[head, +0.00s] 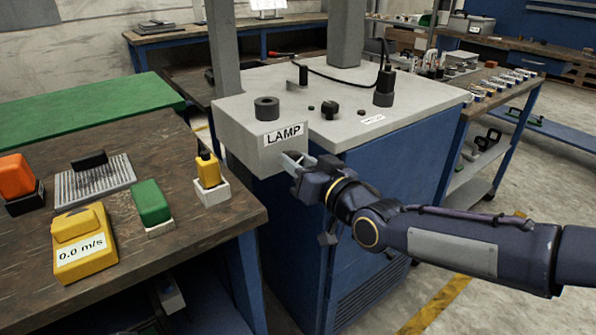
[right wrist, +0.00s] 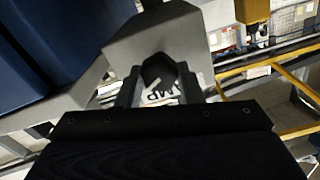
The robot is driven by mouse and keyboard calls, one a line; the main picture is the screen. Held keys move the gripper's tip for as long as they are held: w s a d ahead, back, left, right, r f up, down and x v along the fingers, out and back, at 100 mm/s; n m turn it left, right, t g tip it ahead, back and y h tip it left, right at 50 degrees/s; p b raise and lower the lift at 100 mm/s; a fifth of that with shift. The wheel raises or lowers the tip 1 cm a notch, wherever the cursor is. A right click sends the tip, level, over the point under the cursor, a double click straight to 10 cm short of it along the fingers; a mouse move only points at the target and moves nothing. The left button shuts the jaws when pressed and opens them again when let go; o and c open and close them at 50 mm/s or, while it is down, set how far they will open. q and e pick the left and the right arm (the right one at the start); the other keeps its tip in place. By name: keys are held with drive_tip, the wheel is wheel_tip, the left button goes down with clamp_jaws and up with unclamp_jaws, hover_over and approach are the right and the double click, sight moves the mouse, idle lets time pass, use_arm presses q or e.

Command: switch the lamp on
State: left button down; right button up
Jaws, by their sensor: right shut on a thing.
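The lamp box (head: 240,135) is a light grey housing with a label (head: 283,134) reading LAMP on its front face. My right gripper (head: 297,160) is at the lower right of that face, just below the label. It is shut on a small part there, which I take to be the lamp switch; the fingers mostly hide it in the head view. In the right wrist view, a small pale piece (right wrist: 153,84) shows between the fingertips, with part of the label behind it. The switch's position cannot be told. My left gripper is not in view.
A black round knob (head: 266,108) tops the box. The grey-topped blue cabinet (head: 400,110) carries small black knobs and a cabled plug. The wooden bench (head: 120,215) at left holds a yellow meter (head: 83,240), a green block (head: 151,203) and other devices.

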drive_tip(key=m+b, duration=0.2)
drive_tip(key=m, duration=0.3)
drive_tip(key=shift+f+m+b, duration=0.15)
drive_tip(key=shift+m+b, duration=0.15)
idle(0.5)
drive_tip(key=o, duration=1)
drive_tip(key=shift+d, duration=0.1)
drive_tip(key=shift+c, duration=0.2)
drive_tip(key=p+v, duration=0.2)
drive_tip(key=v, duration=0.5)
drive_tip(key=shift+s+d, duration=0.25)
drive_tip(key=shift+s, duration=0.05)
